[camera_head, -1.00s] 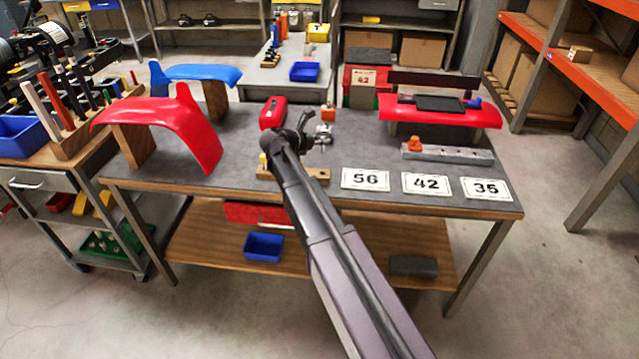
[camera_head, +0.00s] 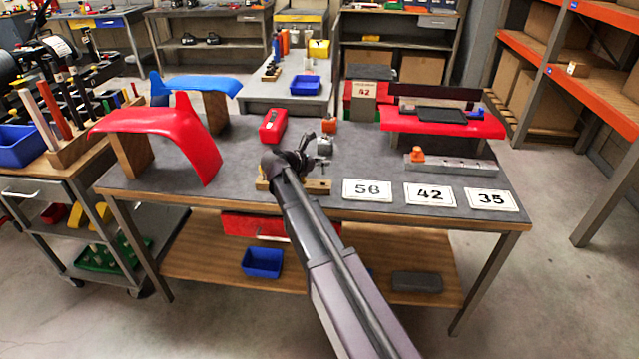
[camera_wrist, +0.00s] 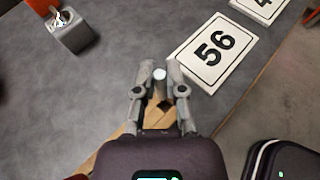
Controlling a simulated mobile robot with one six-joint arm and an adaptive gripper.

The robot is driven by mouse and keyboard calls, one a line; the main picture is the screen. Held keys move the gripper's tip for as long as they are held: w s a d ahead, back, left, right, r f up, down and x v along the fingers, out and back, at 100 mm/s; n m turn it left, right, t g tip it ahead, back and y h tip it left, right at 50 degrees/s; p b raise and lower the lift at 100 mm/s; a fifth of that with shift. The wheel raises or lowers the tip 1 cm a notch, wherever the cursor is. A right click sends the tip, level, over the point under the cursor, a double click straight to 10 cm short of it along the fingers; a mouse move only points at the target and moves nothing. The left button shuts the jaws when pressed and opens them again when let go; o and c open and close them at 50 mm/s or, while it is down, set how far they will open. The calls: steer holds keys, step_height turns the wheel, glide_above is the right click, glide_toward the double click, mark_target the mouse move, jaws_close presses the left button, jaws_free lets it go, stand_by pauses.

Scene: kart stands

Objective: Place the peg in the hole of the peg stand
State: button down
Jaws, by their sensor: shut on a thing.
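My gripper (camera_wrist: 160,72) is shut on a pale round peg (camera_wrist: 159,75), seen nearly end-on between the fingertips in the wrist view. In the head view my gripper (camera_head: 298,162) is over the front middle of the table, and the peg is hidden. A low wooden bar, apparently the peg stand (camera_head: 319,187), lies at the table's front edge under my wrist. Wood of this stand (camera_wrist: 124,133) also shows below the fingers in the wrist view.
A grey metal block (camera_head: 324,147) stands just behind the gripper, with an orange block (camera_head: 330,127) beyond it. Number card 56 (camera_head: 368,190) lies to the right, beside other cards. A red case (camera_head: 273,126) and red curved panel (camera_head: 180,130) are left.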

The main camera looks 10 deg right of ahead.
mark_target(323, 174)
steer(key=shift+f+b, duration=0.55)
steer(key=shift+f, duration=0.35)
step_height(323, 174, down, 3)
steer(key=b, duration=0.3)
steer(key=shift+s+f, duration=0.1)
steer(key=shift+f+b, duration=0.3)
steer(key=shift+b, duration=0.1)
steer(key=shift+r, duration=0.1)
steer(key=c, duration=0.7)
jaws_free()
